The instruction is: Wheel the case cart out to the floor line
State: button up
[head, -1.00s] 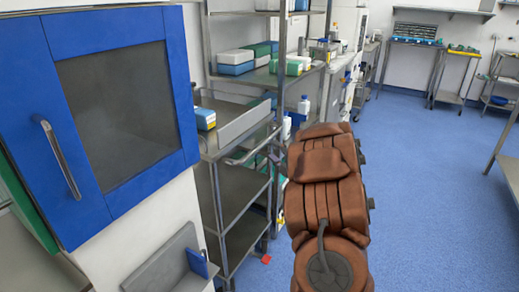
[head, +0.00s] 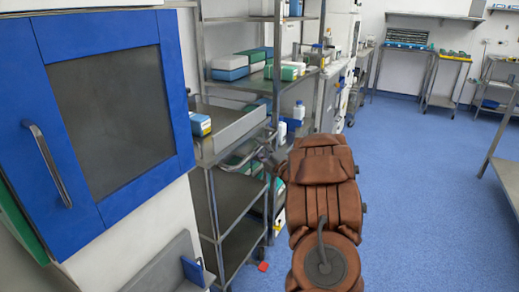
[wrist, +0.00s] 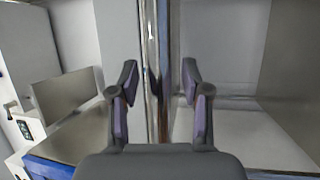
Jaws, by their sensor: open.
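The case cart (head: 236,213) is a grey steel trolley with open shelves and a raised-edge top, standing left of centre in the head view, beside the blue-doored cabinet. A bar handle (head: 246,151) shows at its near right side. My gripper (head: 270,160) is at the right end of this handle, partly hidden by my brown arm. In the wrist view, my gripper (wrist: 158,78) is open, with one finger on each side of a shiny bar (wrist: 152,40), which looks like the handle. The fingers appear apart from it; depth is hard to tell.
The blue-doored cabinet (head: 110,95) stands close on the left. A steel rack (head: 270,84) with boxes and bottles is behind the cart. A small red item (head: 263,266) lies on the floor by the cart. Blue floor (head: 425,180) is open to the right; a table (head: 503,125) edges in at far right.

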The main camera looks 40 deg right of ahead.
grip_shut()
dwell(0.5)
